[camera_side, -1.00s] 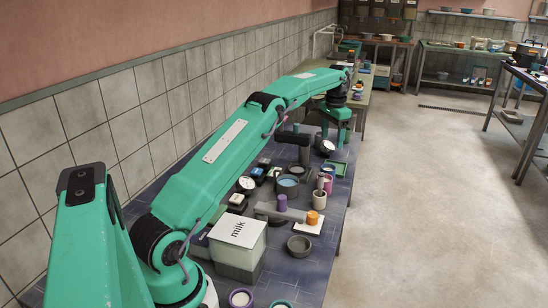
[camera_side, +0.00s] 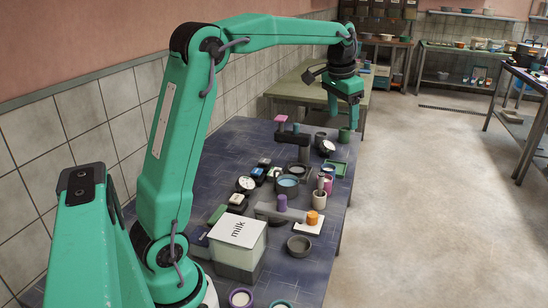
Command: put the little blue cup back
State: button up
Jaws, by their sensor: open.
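My gripper (camera_side: 345,121) is open, pointing down at the far right corner of the table. A small dark green cup (camera_side: 345,134) stands just below its fingertips; whether they touch cannot be told. I cannot make out a clearly blue little cup. A grey round pot (camera_side: 288,189) with light blue inside stands mid-table, well nearer than the gripper. A small teal-rimmed cup (camera_side: 281,304) is cut off by the bottom edge.
A green tray (camera_side: 337,168) and a white dial (camera_side: 327,147) are close to the gripper. The table's far left is mostly clear.

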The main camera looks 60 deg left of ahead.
jog(key=s+d+f+t, duration=0.1)
jog(key=s+d, duration=0.3)
jog(key=s, duration=0.4)
jog(key=s+d+f+t, duration=0.1)
jog(key=s+d+f, duration=0.1)
jog(key=s+d, duration=0.3)
jog(key=s+d+f+t, duration=0.1)
jog(key=s+d, duration=0.3)
jog(key=s, duration=0.9)
jog(key=shift+s+d+f+h, duration=0.25)
jog(key=shift+d+f+h, duration=0.05)
jog(key=shift+f, duration=0.55)
